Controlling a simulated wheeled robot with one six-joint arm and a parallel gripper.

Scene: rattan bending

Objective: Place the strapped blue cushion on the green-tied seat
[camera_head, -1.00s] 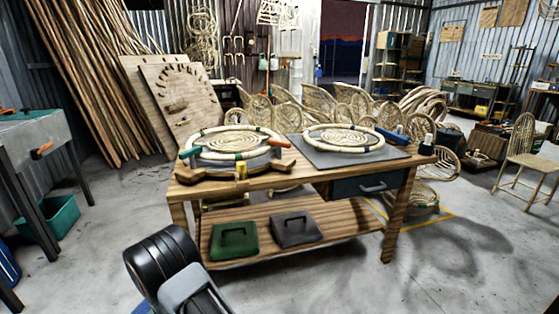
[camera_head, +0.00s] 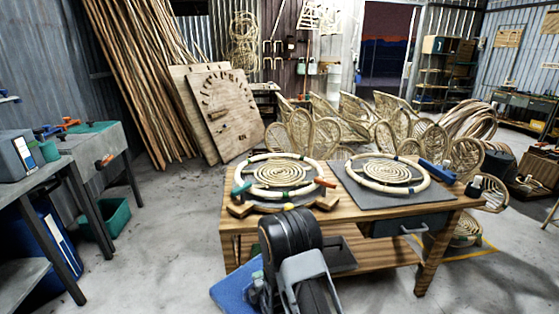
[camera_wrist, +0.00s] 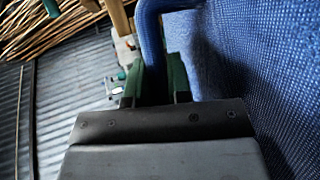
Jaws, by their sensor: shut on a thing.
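The blue cushion (camera_head: 230,292) shows low in the head view, beside and partly behind my dark arm. In the wrist view its woven blue face (camera_wrist: 270,75) fills the right side. My gripper (camera_wrist: 154,80) is shut on the cushion's blue strap (camera_wrist: 149,35), with a green-faced jaw on each side. The head view hides the fingertips behind my arm. Two round rattan seats lie on the wooden table. The left seat (camera_head: 279,176) has green wraps on its pale ring. The right seat (camera_head: 387,174) lies on a grey mat; its tie colour is hard to tell.
Clamps with teal and orange parts (camera_head: 326,182) sit at the left seat's rim. A blue tool (camera_head: 437,171) lies right of the right seat. A grey pad (camera_head: 341,256) is on the lower shelf. A workbench (camera_head: 95,140) stands left, with open floor between.

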